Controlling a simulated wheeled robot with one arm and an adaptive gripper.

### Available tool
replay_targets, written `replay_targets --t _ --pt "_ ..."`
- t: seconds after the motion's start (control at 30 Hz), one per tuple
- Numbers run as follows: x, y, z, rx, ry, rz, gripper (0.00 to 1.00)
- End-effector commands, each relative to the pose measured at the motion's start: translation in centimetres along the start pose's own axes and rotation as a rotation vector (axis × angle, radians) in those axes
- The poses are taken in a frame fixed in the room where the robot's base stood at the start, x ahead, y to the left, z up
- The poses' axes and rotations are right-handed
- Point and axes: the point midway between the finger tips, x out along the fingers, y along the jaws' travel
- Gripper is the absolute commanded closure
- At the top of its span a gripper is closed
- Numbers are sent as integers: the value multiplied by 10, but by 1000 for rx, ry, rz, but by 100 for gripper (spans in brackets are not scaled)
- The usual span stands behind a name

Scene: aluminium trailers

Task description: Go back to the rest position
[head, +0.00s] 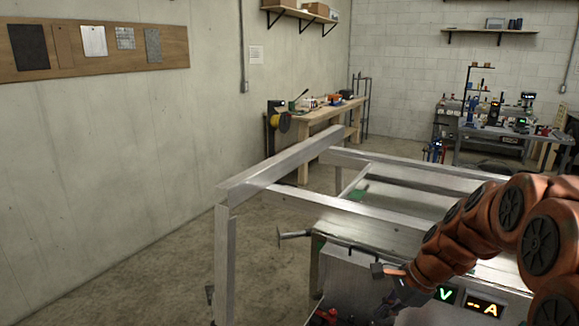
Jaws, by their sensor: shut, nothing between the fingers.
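My orange arm reaches in from the right edge of the head view and slopes down to the left. My gripper (388,302) is at its lower end, small and dark, shut with nothing seen in it. It is in front of the grey panel below the aluminium trailer frame (290,160). The fingertips are hard to make out against the dark area behind them.
The trailer frame's rails and upright post (225,262) stand left of and beyond my arm. A panel display (487,304) glows close to my gripper. A wooden workbench (330,118) and a grey bench (513,134) stand at the back. Floor at left is clear.

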Motion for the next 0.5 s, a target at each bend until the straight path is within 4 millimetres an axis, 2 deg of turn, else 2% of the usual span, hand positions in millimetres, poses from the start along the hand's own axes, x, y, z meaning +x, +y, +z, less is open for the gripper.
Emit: replay_targets --t 0.03,0.2,0.5 --pt "-2 14 12 -80 12 22 100" --pt "-9 65 40 -359 44 113 100" --pt "-20 160 65 -832 79 289 100"
